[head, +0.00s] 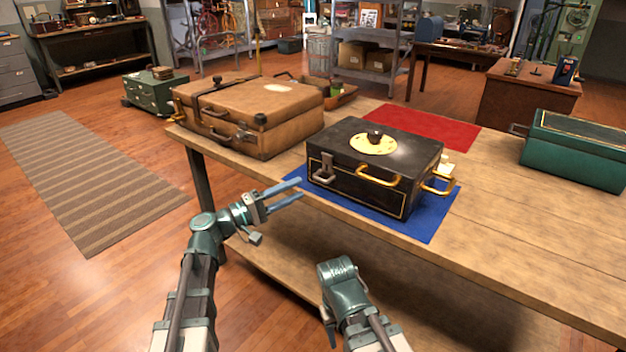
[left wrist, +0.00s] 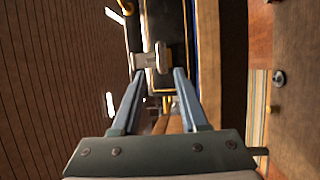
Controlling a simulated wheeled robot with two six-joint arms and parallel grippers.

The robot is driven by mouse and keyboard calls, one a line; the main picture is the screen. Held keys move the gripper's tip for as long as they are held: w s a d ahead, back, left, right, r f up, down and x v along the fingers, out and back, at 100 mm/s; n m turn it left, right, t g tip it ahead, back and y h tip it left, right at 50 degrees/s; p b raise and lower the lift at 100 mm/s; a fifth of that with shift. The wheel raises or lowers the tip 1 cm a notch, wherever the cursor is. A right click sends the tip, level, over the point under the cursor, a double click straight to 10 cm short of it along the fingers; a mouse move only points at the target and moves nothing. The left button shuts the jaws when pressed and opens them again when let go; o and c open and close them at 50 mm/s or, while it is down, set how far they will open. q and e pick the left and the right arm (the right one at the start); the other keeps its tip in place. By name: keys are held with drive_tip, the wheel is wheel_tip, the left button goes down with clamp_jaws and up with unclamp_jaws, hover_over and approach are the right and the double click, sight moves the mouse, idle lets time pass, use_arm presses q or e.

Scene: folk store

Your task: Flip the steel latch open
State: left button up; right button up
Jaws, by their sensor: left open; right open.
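The steel latch (head: 323,168) is a grey metal piece on the front face of a black case (head: 372,194) with gold trim, near its left end. In the left wrist view the latch (left wrist: 150,58) shows just beyond the fingertips, roughly between them. My left gripper (head: 301,189) is open and empty, with its two blue fingers reaching toward the case front just left of and below the latch. It also shows open in the left wrist view (left wrist: 159,74). Part of my right arm shows low in the head view, but its fingers are not visible.
The case stands on a blue mat (head: 433,226) on the wooden table (head: 500,240). A brown suitcase (head: 250,110) stands to the left, a green case (head: 575,150) to the right, and a red mat (head: 430,128) lies behind.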

sight(323, 169)
use_arm(q)
drive_tip(key=shift+p+x, duration=0.35)
drive_tip(key=shift+x, duration=2.75)
clamp_jaws()
